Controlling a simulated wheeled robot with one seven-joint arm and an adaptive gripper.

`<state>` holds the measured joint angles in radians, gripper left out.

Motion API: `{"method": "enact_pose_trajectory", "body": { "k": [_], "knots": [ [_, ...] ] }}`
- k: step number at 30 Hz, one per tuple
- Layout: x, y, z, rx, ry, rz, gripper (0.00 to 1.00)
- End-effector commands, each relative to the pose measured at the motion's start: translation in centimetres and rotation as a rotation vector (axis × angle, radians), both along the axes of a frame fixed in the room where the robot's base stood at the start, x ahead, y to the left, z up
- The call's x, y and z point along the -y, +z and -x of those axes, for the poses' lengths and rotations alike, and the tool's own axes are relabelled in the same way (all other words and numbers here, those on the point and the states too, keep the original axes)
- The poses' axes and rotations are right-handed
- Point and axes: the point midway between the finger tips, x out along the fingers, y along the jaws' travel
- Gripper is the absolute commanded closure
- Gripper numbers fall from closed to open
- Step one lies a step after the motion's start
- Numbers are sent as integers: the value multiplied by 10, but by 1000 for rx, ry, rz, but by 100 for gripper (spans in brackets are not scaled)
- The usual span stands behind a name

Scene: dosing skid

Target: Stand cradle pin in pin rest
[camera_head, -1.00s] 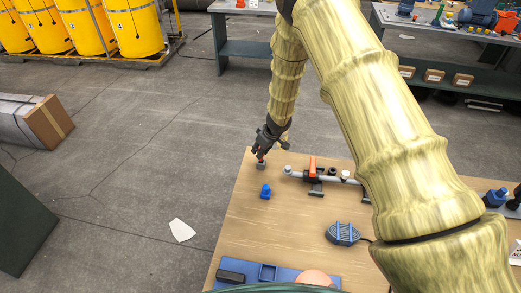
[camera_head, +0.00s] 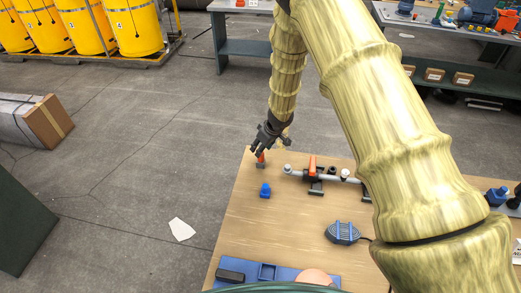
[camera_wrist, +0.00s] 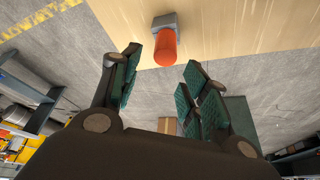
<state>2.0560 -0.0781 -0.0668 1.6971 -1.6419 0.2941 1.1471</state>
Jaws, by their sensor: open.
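The cradle pin (camera_head: 261,158), orange-red, stands in the small grey pin rest (camera_head: 260,166) at the far left corner of the wooden table. In the wrist view the pin (camera_wrist: 165,48) appears seated upright in the grey block of the rest (camera_wrist: 166,20). My gripper (camera_head: 271,149) is just above and beside the pin. Its green-padded fingers (camera_wrist: 160,72) are spread apart with nothing between them, and the pin's end shows beyond the fingertips. How deep the pin sits is hidden.
A blue fitting (camera_head: 265,191) stands nearer on the table. A grey pipe assembly with an orange handle (camera_head: 312,168) lies to the right. A ribbed blue-grey device (camera_head: 342,232) and a blue tray (camera_head: 240,285) are closer. The table's left edge is close to the rest.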

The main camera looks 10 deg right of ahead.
Motion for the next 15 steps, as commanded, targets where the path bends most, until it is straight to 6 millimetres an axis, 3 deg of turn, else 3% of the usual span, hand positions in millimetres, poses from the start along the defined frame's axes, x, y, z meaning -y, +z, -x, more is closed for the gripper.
{"method": "enact_pose_trajectory", "body": {
  "k": [15],
  "knots": [
    [17,71,23,2,0,3,55]
  ]
}}
